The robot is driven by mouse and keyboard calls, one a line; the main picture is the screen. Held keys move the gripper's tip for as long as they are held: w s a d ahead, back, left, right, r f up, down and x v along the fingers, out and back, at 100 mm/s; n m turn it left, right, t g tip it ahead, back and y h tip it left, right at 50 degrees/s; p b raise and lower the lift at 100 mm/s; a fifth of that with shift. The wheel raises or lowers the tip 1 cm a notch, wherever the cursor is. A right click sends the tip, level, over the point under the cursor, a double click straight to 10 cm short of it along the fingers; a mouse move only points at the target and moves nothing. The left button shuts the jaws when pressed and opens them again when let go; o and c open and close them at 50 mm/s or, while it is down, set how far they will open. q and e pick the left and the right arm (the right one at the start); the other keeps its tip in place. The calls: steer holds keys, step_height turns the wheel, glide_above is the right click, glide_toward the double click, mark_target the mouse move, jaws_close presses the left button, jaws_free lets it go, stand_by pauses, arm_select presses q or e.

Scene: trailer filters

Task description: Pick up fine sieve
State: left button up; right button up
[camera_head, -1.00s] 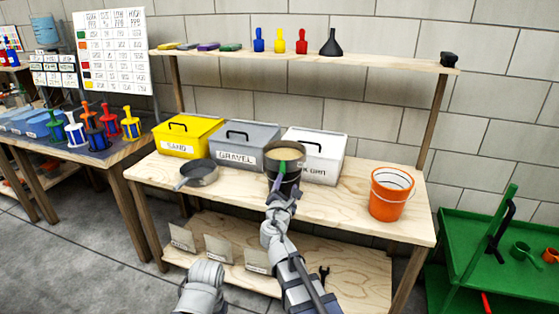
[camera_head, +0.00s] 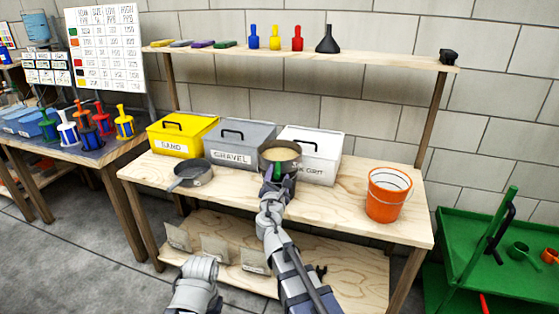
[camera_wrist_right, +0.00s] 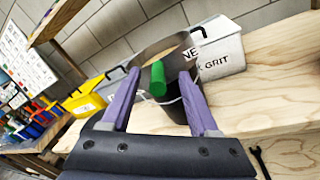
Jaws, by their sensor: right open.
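A round sieve (camera_head: 281,153) with a dark rim, a pale tan inside and a green handle sits toward the back of the wooden bench, in front of the white bin. I take it for the fine sieve; it also shows in the right wrist view (camera_wrist_right: 183,112). Its green handle (camera_wrist_right: 158,79) points toward me, between the two purple fingers of my right gripper (camera_wrist_right: 154,88). The fingers are open, with gaps on both sides of the handle. In the head view my right gripper (camera_head: 276,172) hides part of the sieve's front. My left gripper is not visible.
Yellow (camera_head: 181,134), grey (camera_head: 238,144) and white (camera_head: 314,153) bins line the bench's back. A grey pan (camera_head: 192,174) stands left, an orange bucket (camera_head: 387,194) right. A shelf (camera_head: 300,54) runs above. Bench space between sieve and bucket is clear.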

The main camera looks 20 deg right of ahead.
mark_target(278, 166)
steer(key=shift+x, duration=1.05)
steer(key=shift+a+f+b+x, duration=0.15)
steer(key=shift+x, duration=0.75)
steer(key=shift+a+f+b+x, duration=0.1)
steer(key=shift+x, duration=0.75)
steer(key=shift+a+f+b+x, duration=0.15)
steer(key=shift+x, duration=0.75)
steer(key=shift+w, duration=0.1)
steer(key=shift+c, duration=0.2)
jaws_close()
